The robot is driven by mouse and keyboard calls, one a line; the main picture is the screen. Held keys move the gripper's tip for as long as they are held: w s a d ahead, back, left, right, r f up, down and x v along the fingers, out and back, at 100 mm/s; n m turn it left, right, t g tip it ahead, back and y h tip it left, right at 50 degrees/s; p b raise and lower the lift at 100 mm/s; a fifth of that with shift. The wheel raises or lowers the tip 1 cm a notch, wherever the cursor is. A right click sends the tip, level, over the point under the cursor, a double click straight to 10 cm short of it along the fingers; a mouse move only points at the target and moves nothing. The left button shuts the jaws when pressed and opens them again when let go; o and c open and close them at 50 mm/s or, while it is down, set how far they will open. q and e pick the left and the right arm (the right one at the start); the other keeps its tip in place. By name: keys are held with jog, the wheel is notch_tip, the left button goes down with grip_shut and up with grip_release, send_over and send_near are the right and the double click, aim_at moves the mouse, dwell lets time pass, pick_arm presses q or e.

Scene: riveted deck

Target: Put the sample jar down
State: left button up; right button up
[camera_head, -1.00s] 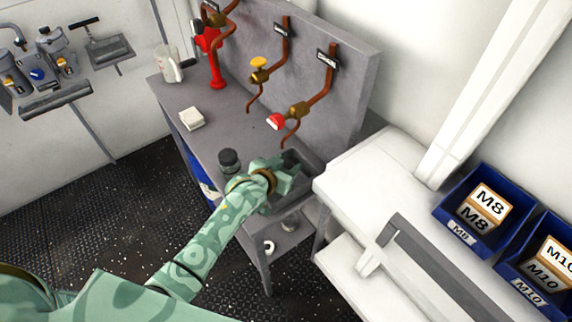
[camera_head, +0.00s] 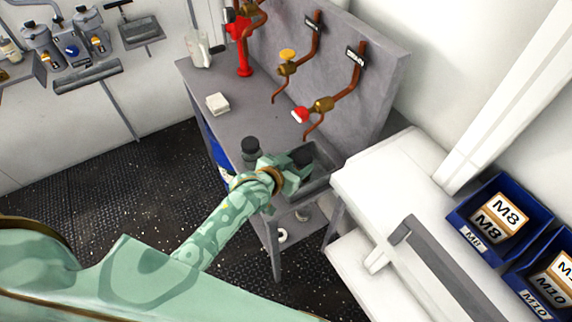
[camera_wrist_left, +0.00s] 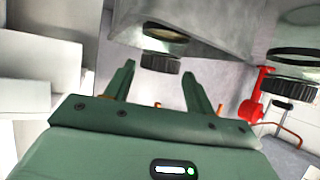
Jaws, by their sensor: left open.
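My left gripper (camera_head: 297,170) is open at the near end of the grey bench, by the sink. In the left wrist view its two fingers (camera_wrist_left: 160,78) stand apart. A sample jar with a dark ribbed lid (camera_wrist_left: 160,63) shows between and just beyond the fingertips; I cannot tell if they touch it. In the head view a dark lid (camera_head: 302,155) shows beside the gripper, the rest hidden. A second dark-lidded jar (camera_head: 250,147) stands on the bench left of the gripper, and one shows at right in the wrist view (camera_wrist_left: 291,87). My right gripper is out of view.
The grey bench (camera_head: 230,128) carries a white block (camera_head: 217,103), a clear jug (camera_head: 198,50) and a red tap stand (camera_head: 241,55). Copper pipes with valves (camera_head: 322,104) hang over the sink (camera_head: 322,185). A white table (camera_head: 390,165) with blue bins (camera_head: 500,222) stands at right.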

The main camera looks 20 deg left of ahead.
pick_arm(q)
jog(key=p+v, duration=0.1)
jog(key=v, duration=0.5)
jog(key=shift+s, duration=0.15)
